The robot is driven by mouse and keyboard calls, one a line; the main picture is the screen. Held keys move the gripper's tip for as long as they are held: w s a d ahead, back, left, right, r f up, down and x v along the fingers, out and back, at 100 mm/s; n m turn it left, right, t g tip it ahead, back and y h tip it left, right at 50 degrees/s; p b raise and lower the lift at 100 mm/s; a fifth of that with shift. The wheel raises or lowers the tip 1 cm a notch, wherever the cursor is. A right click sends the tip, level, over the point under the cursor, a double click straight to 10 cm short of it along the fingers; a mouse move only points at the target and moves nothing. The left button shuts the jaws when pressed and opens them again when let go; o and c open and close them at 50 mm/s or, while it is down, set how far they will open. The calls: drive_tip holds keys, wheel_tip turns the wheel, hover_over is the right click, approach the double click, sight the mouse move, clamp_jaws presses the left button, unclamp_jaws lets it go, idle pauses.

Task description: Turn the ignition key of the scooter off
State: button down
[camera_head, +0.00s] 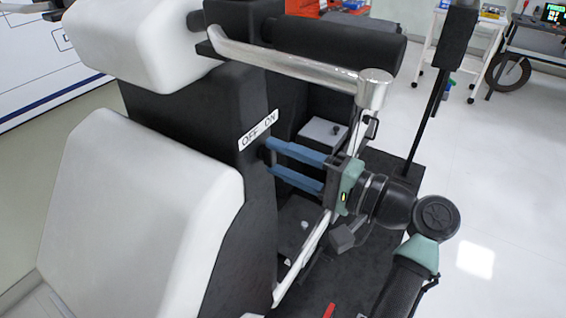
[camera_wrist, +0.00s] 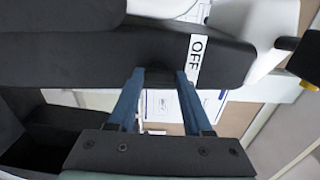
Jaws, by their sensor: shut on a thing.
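The scooter's black seat-side panel (camera_head: 225,130) carries a white label (camera_head: 258,131) reading OFF and ON. The OFF end of the label (camera_wrist: 196,58) also shows in the wrist view. My gripper (camera_head: 269,155) reaches the panel from the right, just below the label. Its two blue fingers stand apart, with their tips against or very near the panel. In the wrist view my gripper (camera_wrist: 159,75) has its tips at a small dark piece, likely the ignition key (camera_wrist: 158,76). The key is mostly hidden and blends into the black panel, so its turn angle cannot be told.
A silver bar (camera_head: 290,62) and its upright post stand close above and beside my gripper. The white seat (camera_head: 140,210) is at left. A white cart (camera_head: 470,40) and a bench stand at the back right. The floor (camera_head: 500,170) on the right is clear.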

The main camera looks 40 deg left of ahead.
idle(0.4)
drive_tip(key=shift+c, duration=1.6)
unclamp_jaws()
drive_tip(key=shift+d, duration=0.15)
drive_tip(key=d, duration=1.2)
drive_tip(key=shift+w+d, duration=0.35)
drive_tip(key=shift+w, duration=0.05)
